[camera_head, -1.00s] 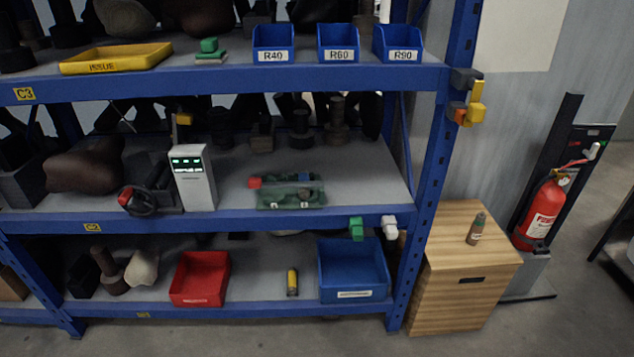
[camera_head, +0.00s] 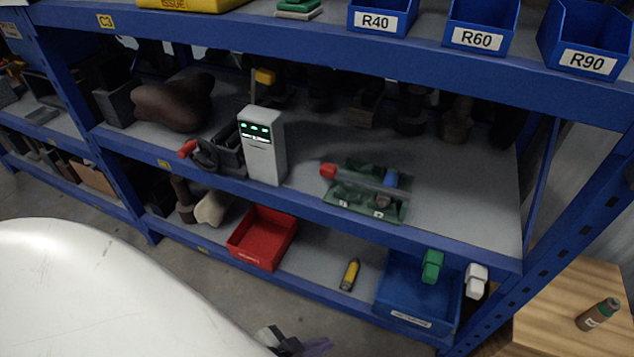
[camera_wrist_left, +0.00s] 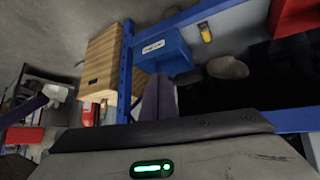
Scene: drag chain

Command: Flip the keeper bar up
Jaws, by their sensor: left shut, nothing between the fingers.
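A green fixture (camera_head: 365,203) sits on the middle shelf, right of a white instrument. It has a red block (camera_head: 328,170) at its left end, a blue part (camera_head: 391,179) at its right and a grey bar lying low between them. It is too small to tell which part is the keeper bar. My left gripper (camera_head: 318,347) is at the bottom edge of the head view, in front of and well below the fixture, touching nothing. Its fingers (camera_wrist_left: 158,98) are together and empty in the left wrist view. My right gripper is out of view.
The white instrument (camera_head: 262,145) with a lit display stands left of the fixture. The blue shelf edge (camera_head: 330,213) runs in front. Below are a red bin (camera_head: 262,237), a yellow cylinder (camera_head: 350,274) and a blue bin (camera_head: 405,300). A wooden cabinet (camera_head: 560,310) stands at right.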

